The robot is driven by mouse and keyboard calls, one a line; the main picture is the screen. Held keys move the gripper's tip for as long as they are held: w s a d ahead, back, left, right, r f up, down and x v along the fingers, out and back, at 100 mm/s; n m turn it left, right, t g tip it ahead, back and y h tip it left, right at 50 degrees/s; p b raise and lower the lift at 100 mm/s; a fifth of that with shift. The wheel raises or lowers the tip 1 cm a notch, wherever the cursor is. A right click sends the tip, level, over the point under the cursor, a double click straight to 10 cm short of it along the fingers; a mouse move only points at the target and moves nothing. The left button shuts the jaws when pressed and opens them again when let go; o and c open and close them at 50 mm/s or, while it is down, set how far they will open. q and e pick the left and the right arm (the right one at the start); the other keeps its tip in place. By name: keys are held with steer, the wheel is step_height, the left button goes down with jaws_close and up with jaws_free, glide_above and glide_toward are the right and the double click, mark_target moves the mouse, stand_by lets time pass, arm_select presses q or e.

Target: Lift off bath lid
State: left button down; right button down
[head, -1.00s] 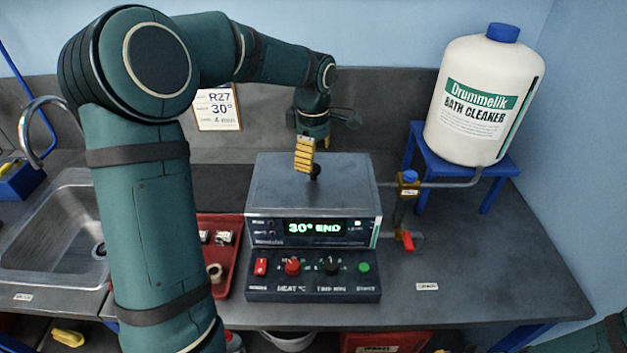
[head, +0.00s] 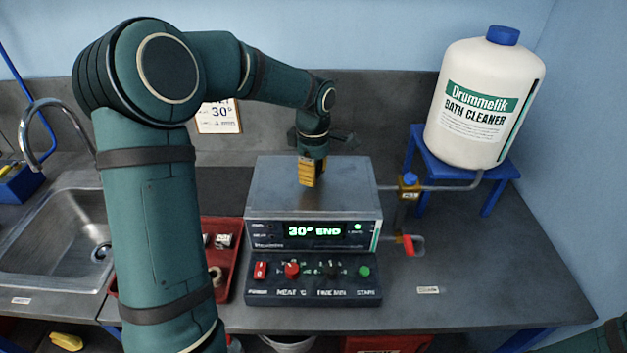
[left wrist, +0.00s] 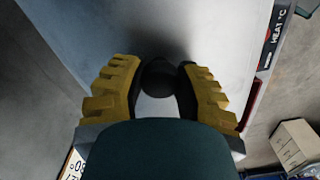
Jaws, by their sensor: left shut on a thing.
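The bath lid (head: 278,190) is the flat grey metal top of the bath unit (head: 313,232), whose display reads "30° END". The lid's black round knob (left wrist: 158,78) shows in the left wrist view between the yellow fingers; in the head view the fingers hide it. My left gripper (head: 309,184) points down over the middle of the lid and is shut on the knob. It also shows in the left wrist view (left wrist: 158,92). The lid appears to sit level on the bath. My right gripper is not in view.
A white bath cleaner jug (head: 482,100) stands on a blue stand (head: 462,158) at the right, with a pipe and red-handled valve (head: 414,243) beside the bath. A red tray (head: 233,240) lies left of the bath, then a sink (head: 55,240). The front right bench is clear.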

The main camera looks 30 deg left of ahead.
arm_select(q)
steer(key=shift+r, duration=0.1)
step_height(320, 180, up, 10)
steer(key=shift+f+p, duration=0.2)
steer(key=shift+p, duration=0.4)
steer(key=shift+r+p, duration=1.55)
steer(key=shift+r, duration=0.4)
steer(key=shift+f, duration=0.1)
